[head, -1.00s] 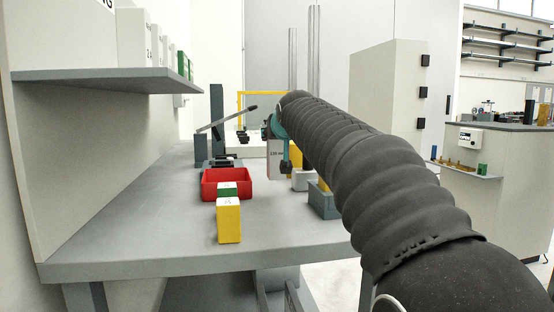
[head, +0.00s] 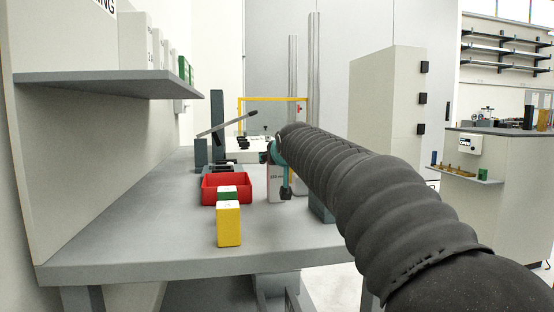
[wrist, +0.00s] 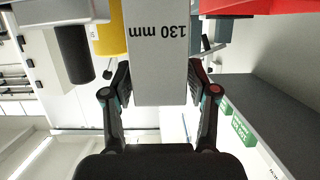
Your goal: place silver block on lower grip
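The silver block (wrist: 160,65) is a pale grey slab with "130 mm" printed on it, upside down in the wrist view. My gripper (wrist: 160,82) has one finger against each side of the block and is shut on it. In the head view the block (head: 274,184) hangs upright beside the end of my arm, partly hidden by the gripper (head: 285,180). I cannot make out the lower grip. Two tall metal columns (head: 314,75) rise behind my arm, their bases hidden.
A red bin (head: 211,191) stands on the grey bench (head: 150,235). A lever device (head: 203,152) stands behind. A shelf (head: 110,84) overhangs the left side. The bench's front left is clear.

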